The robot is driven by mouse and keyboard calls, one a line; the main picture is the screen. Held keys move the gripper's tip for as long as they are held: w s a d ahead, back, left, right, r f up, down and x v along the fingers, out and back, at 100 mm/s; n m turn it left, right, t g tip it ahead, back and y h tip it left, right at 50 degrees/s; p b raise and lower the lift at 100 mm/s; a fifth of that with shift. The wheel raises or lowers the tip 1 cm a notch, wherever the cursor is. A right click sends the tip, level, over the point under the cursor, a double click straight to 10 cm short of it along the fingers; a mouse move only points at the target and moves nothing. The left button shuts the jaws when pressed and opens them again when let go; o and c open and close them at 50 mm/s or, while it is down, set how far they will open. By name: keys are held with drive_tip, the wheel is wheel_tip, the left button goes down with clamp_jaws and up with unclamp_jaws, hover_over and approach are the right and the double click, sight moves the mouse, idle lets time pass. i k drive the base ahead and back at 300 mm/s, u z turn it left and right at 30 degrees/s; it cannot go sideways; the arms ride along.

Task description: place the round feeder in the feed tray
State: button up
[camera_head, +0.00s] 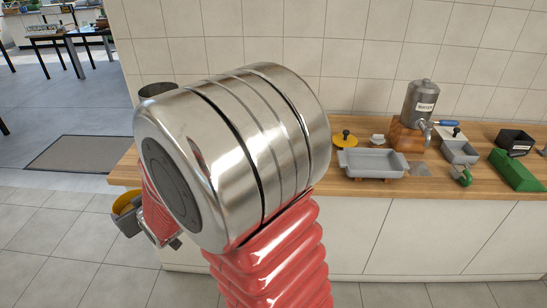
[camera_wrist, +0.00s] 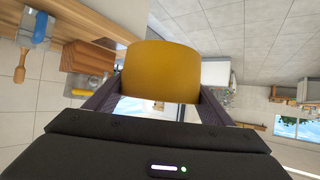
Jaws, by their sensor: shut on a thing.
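The round feeder, a plain yellow cylinder (camera_wrist: 160,68), sits between the two dark fingers of my gripper (camera_wrist: 158,100) in the wrist view. The fingers are shut on its sides. In the head view, a small yellow part of it (camera_head: 125,204) shows at the lower left, off the counter's left end and mostly hidden by my arm. The feed tray (camera_head: 374,164), a grey shallow rectangular tray with end handles, stands on the wooden counter right of centre. It looks empty. The feeder is well to the left of the tray and apart from it.
A yellow disc with a black knob (camera_head: 345,139) lies behind the tray's left end. A metal water tank (camera_head: 421,101) stands on a wooden block (camera_head: 406,136). My arm covers the counter's left part.

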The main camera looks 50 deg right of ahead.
sight(371, 165)
drive_tip(key=u, duration=0.55)
drive_tip(key=i, duration=0.15)
drive_tip(key=z, duration=2.2)
drive_tip(key=i, duration=0.95)
drive_tip(key=u, duration=0.25)
drive_tip(key=k, duration=0.65)
drive_tip(key=z, duration=0.05)
